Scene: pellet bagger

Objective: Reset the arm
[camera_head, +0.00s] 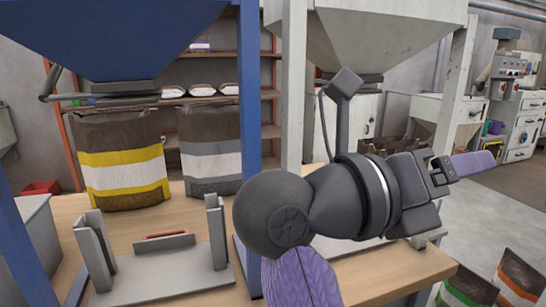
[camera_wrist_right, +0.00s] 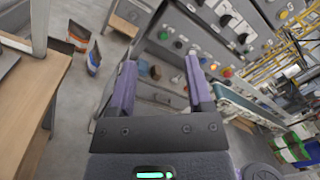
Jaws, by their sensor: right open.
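My right arm reaches across the head view from the bottom middle to the right. Its gripper (camera_head: 480,162) points right, in the air past the right end of the wooden table. In the right wrist view the gripper (camera_wrist_right: 160,76) has its two purple fingers apart, with nothing between them. It is clear of the table and touches nothing that I can see. My left arm and left gripper are not in view.
Blue and grey hoppers (camera_head: 110,30) (camera_head: 365,35) stand over the wooden table (camera_head: 375,275). Two brown bags (camera_head: 122,165) (camera_head: 210,155) and a grey bracket (camera_head: 165,265) stand on it. Open floor (camera_head: 490,210) lies right, with bags (camera_head: 520,275) low down. A control panel (camera_wrist_right: 235,25) shows beyond the fingers.

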